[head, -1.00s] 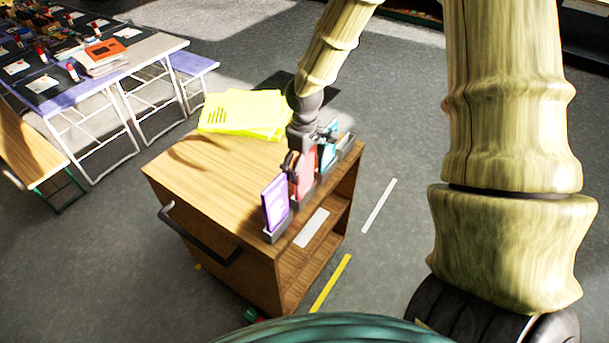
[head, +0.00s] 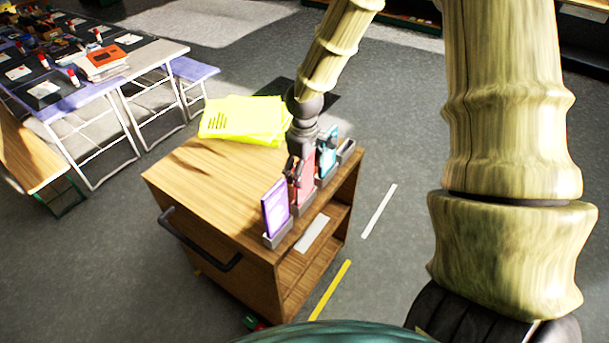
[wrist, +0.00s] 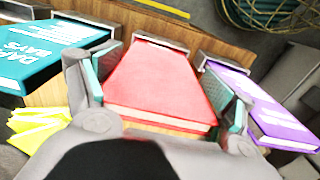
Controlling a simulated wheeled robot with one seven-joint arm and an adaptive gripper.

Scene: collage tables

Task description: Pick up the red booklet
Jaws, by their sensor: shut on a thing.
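The red booklet (head: 306,178) stands upright in a grey holder on top of the wooden cart (head: 215,185), between a purple booklet and a teal booklet. Part of the booklet is hidden by my gripper in the head view.
The purple booklet (head: 275,208) and the teal booklet (head: 327,153) stand close on either side in holders. Yellow papers (head: 243,118) lie at the cart's back. A work table (head: 150,55) with several items stands at the back left. Floor right of the cart is mostly free.

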